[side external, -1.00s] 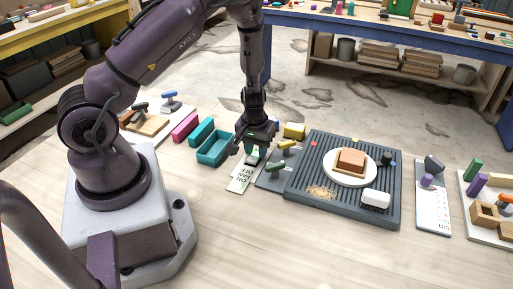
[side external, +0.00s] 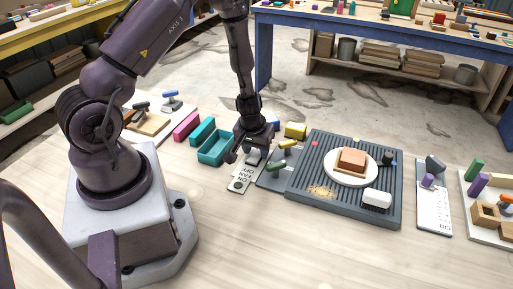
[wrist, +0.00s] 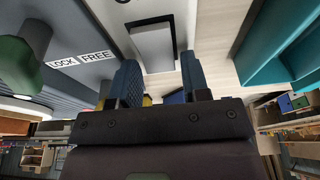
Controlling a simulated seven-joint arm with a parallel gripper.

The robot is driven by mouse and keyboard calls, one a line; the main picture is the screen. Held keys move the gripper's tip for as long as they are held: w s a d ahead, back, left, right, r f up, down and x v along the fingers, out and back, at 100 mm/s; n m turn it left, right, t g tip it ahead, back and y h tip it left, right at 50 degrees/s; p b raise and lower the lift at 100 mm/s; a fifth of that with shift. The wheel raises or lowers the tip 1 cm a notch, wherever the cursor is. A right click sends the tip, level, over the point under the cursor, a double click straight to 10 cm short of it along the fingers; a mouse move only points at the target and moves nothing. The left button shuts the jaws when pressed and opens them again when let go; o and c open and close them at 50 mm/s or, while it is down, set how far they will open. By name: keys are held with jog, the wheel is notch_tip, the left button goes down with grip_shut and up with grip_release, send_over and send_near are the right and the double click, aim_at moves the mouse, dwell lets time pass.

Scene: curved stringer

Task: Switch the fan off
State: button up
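The fan switch panel (side external: 243,180) is a narrow pale plate with ON, FAN and OFF printed on it, lying on the table in the side view. A dark round spot (side external: 238,186) shows near its front end. In the wrist view the panel (wrist: 196,28) fills the upper middle, with a grey block in a dark frame, the switch (wrist: 152,45), on it. My gripper (side external: 246,157) is low over the panel's far end. Its two blue fingers (wrist: 160,82) stand apart with nothing between them. Whether a finger touches the switch I cannot tell.
A teal tray (side external: 215,147) lies close to the left. A grey plate with a green handle (side external: 276,167) and a grooved board (side external: 320,209) lie close to the right. The LOCK/FREE label (wrist: 80,60) shows beside the panel. Bare table lies in front.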

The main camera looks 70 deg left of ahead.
aim_at(252, 162)
jog(key=v, duration=1.3)
jog(key=shift+w+a, duration=0.1)
jog(key=s+d+r+m+g+h, duration=0.1)
jog(key=s+d+r+m+h, duration=0.15)
jog(key=d, duration=0.25)
jog(key=s+d+r+m+h, duration=0.2)
jog(key=d+r, duration=0.2)
jog(key=d, duration=0.2)
jog(key=s+r+m+t+y, duration=0.1)
jog(key=s+r+m+t, duration=0.1)
jog(key=r, duration=0.5)
jog(key=s+d+r+m+t+y, duration=0.1)
jog(key=s+r, duration=0.3)
jog(key=r, duration=0.4)
jog(key=shift+s+d+m+t, duration=0.2)
jog(key=shift+d+m+t, duration=0.05)
jog(key=shift+m+t, duration=0.5)
